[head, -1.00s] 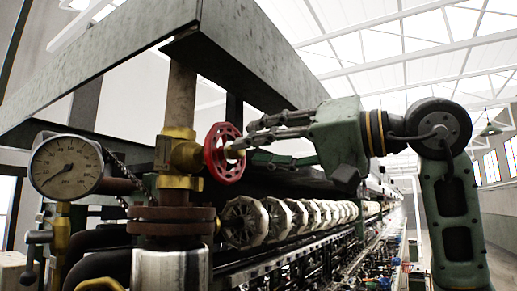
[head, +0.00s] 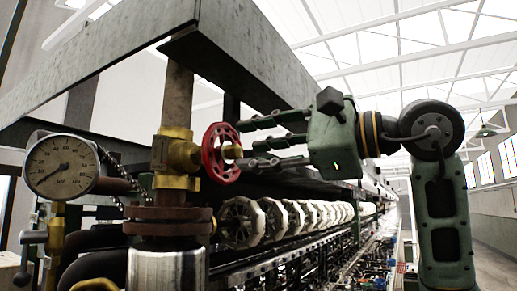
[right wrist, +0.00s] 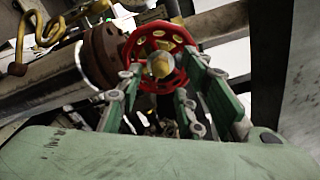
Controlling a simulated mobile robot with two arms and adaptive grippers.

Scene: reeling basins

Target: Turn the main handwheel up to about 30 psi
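The red main handwheel (head: 213,160) sits on a brass valve (head: 176,155) on a vertical pipe, with a brass hub knob facing my right gripper. My right gripper (head: 243,145) is just right of the wheel, its fingers spread apart and pointing at it. In the right wrist view the wheel (right wrist: 146,42) stands ahead of the spread fingers (right wrist: 165,88); the tips are close to its lower rim, and I cannot tell whether they touch. The round pressure gauge (head: 62,158) is at the left; its needle points lower left, and the exact reading is too small. My left gripper is not in view.
A grey metal frame beam (head: 110,60) runs above the valve. A rusty flange (head: 170,218) and a shiny cylinder (head: 168,270) are below it. A row of pale reels (head: 275,220) stretches back behind and below my gripper. Open aisle lies at the right.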

